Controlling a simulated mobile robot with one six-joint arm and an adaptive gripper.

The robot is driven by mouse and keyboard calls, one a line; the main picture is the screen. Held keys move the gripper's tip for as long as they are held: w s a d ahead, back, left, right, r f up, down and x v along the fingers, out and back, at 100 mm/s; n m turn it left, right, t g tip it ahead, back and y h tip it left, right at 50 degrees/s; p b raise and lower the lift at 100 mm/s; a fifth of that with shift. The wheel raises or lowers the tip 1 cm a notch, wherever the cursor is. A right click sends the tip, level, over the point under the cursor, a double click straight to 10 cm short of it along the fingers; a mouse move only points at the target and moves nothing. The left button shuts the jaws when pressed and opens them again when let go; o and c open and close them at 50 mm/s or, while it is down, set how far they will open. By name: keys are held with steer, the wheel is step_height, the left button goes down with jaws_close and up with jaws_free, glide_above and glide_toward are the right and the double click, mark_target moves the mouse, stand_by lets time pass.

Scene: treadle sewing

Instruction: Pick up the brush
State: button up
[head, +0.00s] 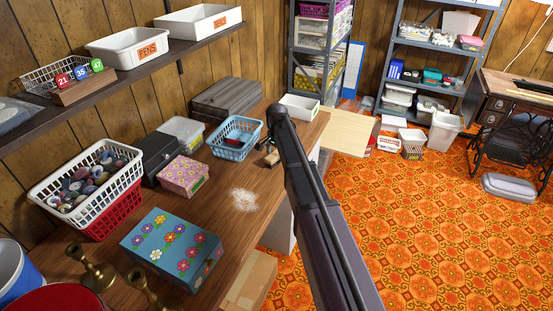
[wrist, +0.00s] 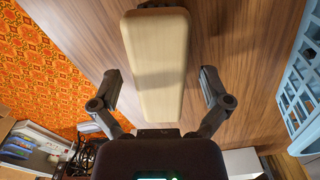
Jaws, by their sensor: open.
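The brush (wrist: 158,62) shows in the wrist view as a pale wooden block with rounded edges and a dark part at its far end. It lies over the brown wooden bench top, between the two fingers of my gripper (wrist: 161,80). The fingers are spread, with a gap on each side of the brush, and do not touch it. In the head view the brush (head: 272,158) is a small tan piece near the bench's front edge, just below the end of my arm. My arm hides much of the gripper there.
A pale dusty patch (head: 243,199) lies on the bench nearby. A blue basket (head: 236,138) stands left of the brush, and a white bin (head: 299,106) stands behind it. A flowered blue box (head: 172,249) is nearer. The orange patterned floor (head: 440,220) at right is largely clear.

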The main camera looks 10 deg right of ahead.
stand_by(0.3)
steer(key=c, duration=1.3)
steer(key=shift+o, duration=0.2)
steer(key=shift+r, duration=0.15)
step_height(320, 180, up, 3)
steer(key=p, duration=0.3)
steer(key=shift+r+p, duration=0.2)
steer(key=shift+p, duration=0.15)
steer(key=s, duration=0.5)
steer(key=s+a+r+p, duration=0.1)
steer(key=s, duration=0.4)
steer(key=s+a, duration=0.1)
steer(key=s, duration=0.5)
steer(key=shift+r, duration=0.15)
